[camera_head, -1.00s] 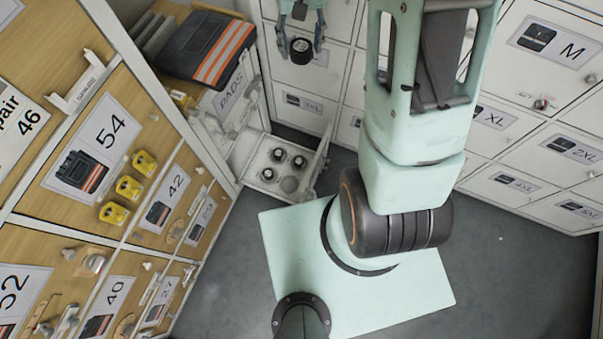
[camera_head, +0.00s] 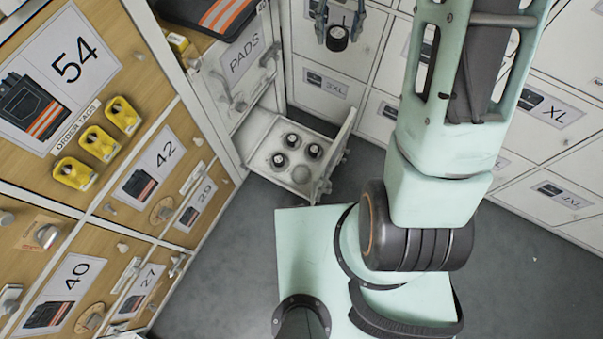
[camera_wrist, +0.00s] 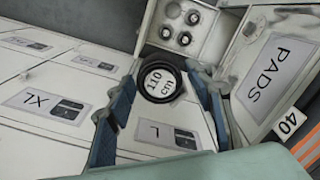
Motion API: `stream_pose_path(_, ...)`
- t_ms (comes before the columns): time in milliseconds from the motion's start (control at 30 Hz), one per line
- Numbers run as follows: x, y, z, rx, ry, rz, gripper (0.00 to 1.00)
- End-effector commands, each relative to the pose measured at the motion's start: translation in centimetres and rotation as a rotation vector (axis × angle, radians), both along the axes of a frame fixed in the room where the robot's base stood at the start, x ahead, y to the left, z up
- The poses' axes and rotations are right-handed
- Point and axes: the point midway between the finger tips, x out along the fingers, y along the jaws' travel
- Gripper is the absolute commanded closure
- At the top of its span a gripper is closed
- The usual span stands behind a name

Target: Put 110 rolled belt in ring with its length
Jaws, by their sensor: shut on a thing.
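My gripper (camera_head: 338,22) is shut on a black rolled belt (camera_head: 337,39), held in the air in front of the pale lockers. In the wrist view the belt (camera_wrist: 161,80) sits between the blue fingers, and its white face reads "110 cm". An open white drawer (camera_head: 262,132) stands low, below and left of the gripper in the head view. It holds several small round fittings (camera_head: 300,174), some with dark round tops. Their labels are too small to read, so I cannot tell which ring is for 110. The drawer (camera_wrist: 205,22) also shows at the top of the wrist view.
A cabinet marked PADS (camera_head: 243,58) stands behind the drawer's left side. Wooden lockers with yellow order tags (camera_head: 100,142) line the left. Pale size-marked lockers (camera_head: 545,108) line the back and right. Grey floor (camera_head: 225,260) is free below the drawer.

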Motion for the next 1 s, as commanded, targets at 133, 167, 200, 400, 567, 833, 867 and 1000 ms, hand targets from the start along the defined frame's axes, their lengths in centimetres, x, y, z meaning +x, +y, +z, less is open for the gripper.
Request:
stream_pose_path(133, 0.7, 0.0, -3.6, 0.000, -0.001, 0.000, 0.79)
stream_pose_path(167, 0.8, 0.0, -4.1, 0.000, -0.001, 0.000, 0.79)
stream_pose_path(200, 0.9, 0.0, -4.8, 0.000, 0.000, 0.000, 0.79)
stream_pose_path(400, 1.7, 0.0, -8.1, 0.000, -0.001, 0.000, 0.79)
stream_pose_path(567, 2.3, 0.0, -10.9, 0.000, 0.000, 0.006, 0.79)
stream_pose_path(833, 3.7, -0.5, -19.3, 0.003, 0.006, 0.207, 0.79)
stream_pose_path(867, 3.9, -0.6, -20.5, 0.003, 0.007, 0.248, 0.79)
stream_pose_path(1000, 4.3, -0.4, -25.7, 0.005, 0.007, 0.452, 0.79)
